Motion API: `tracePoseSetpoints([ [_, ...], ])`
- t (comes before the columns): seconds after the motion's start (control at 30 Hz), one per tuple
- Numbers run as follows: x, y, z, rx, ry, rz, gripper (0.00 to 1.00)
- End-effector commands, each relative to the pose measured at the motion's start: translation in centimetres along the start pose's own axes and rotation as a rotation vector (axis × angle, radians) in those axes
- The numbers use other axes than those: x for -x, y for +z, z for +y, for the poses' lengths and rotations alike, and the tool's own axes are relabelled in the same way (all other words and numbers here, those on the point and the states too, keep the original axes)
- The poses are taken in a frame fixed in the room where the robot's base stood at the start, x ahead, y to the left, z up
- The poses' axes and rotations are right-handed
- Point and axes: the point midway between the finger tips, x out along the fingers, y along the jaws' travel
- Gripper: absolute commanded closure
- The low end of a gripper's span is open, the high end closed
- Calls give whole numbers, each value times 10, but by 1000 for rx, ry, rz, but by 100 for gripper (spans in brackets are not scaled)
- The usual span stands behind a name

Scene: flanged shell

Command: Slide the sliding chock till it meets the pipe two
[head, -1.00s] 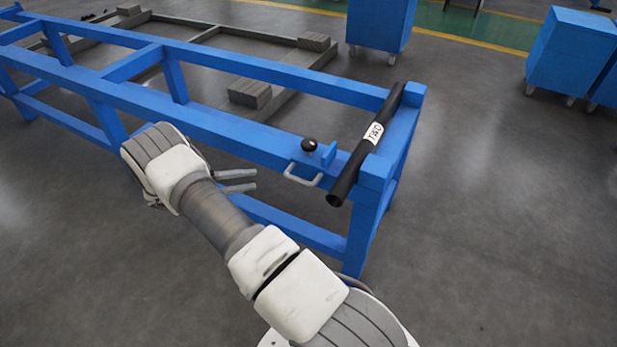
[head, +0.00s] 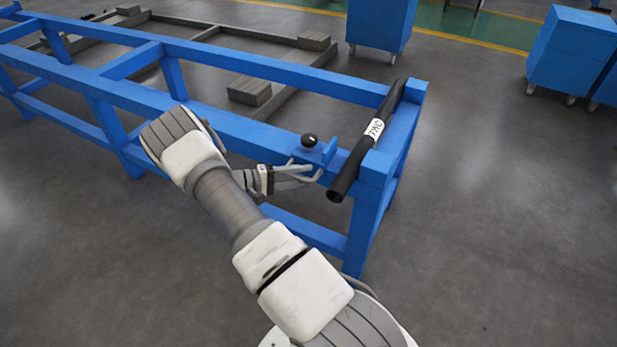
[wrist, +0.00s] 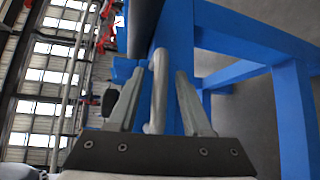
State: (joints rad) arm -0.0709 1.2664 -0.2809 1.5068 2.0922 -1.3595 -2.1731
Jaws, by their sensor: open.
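The sliding chock (head: 328,153) is a blue block with a black knob (head: 309,140) on the near rail of the blue frame, just left of the pipe. Pipe two (head: 360,155) is a black tube with a white label, lying across the frame's right end. A small gap appears between chock and pipe. My gripper (head: 312,176) is open at the chock's grey handle. In the wrist view, the handle (wrist: 157,92) stands between the two fingers (wrist: 157,85), apart from both as far as shows. The pipe (wrist: 145,22) and the knob (wrist: 110,101) also show there.
The blue frame (head: 245,133) runs from the right end to the far left. Blue wheeled cabinets (head: 570,55) stand at the back right. A grey beam frame (head: 250,92) lies on the floor behind. The floor at right is clear.

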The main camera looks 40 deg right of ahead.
Motion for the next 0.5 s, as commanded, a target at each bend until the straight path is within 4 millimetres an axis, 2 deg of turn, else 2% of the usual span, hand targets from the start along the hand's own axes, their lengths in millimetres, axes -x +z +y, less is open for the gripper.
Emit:
tracePoseSetpoints([
  [0.1, -14, 0, -1, -1, 1, -1, 50],
  [0.2, -20, 0, 0, 0, 0, 0, 50],
  [0.5, -22, 0, 0, 0, 0, 1, 50],
])
